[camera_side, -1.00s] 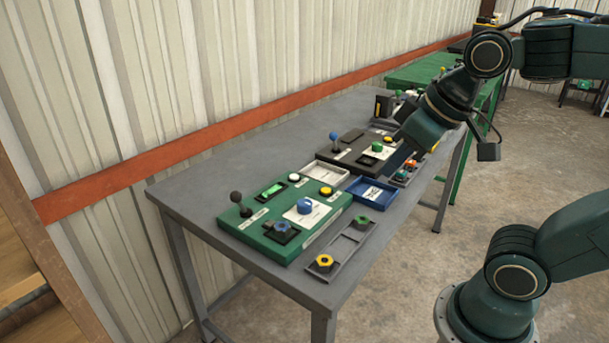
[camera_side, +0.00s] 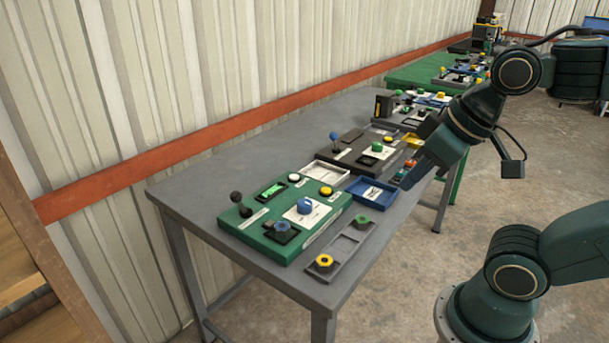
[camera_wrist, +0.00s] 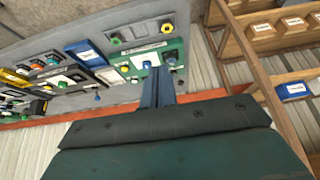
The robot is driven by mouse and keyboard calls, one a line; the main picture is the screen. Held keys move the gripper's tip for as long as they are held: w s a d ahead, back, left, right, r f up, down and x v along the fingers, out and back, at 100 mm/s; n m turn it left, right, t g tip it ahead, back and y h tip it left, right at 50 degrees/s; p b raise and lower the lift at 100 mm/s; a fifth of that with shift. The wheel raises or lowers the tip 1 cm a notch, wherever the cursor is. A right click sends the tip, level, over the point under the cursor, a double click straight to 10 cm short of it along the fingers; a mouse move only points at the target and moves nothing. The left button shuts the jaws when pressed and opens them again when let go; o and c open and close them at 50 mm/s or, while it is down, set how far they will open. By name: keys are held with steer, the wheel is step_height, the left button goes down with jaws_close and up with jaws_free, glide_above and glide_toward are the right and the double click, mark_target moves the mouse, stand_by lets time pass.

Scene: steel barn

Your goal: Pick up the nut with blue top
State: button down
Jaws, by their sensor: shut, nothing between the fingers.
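The nut with the blue top (camera_side: 282,227) sits in a black square holder at the front of the green panel (camera_side: 262,245). In the wrist view the nut (camera_wrist: 171,61) shows close to the right of my fingertips in the picture. My gripper (camera_side: 408,184) is beyond the panel, to the right of the blue tray, well apart from the nut. In the wrist view its two fingers (camera_wrist: 158,72) are together with nothing between them.
On the green panel are a blue knob (camera_side: 304,206), a black joystick (camera_side: 236,198) and yellow and white buttons. A grey tray (camera_side: 343,250) in front holds a yellow nut (camera_side: 325,262) and a green nut (camera_side: 362,222). A blue tray (camera_side: 386,202) and a dark panel (camera_side: 345,160) lie farther along.

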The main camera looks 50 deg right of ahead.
steer(key=c, duration=2.1)
jaws_free()
steer(key=o, duration=1.2)
steer(key=w+r+n+g+y, duration=0.1)
steer(key=w+n+g+y, duration=0.15)
steer(key=w+n, duration=0.9)
steer(key=w+d+f+n+g, duration=0.1)
steer(key=w+f+n, duration=0.1)
steer(key=w, duration=0.3)
steer(key=w+d+f+n+g+y, duration=0.1)
steer(key=w+d+f+n, duration=0.1)
steer(key=w+f, duration=0.2)
steer(key=w+d+f+n+g+y, duration=0.1)
steer(key=w+f+n, duration=0.1)
steer(key=w, duration=0.4)
steer(key=shift+w+d+f+n, duration=0.15)
steer(key=shift+f+n, duration=0.1)
steer(key=shift+f, duration=0.4)
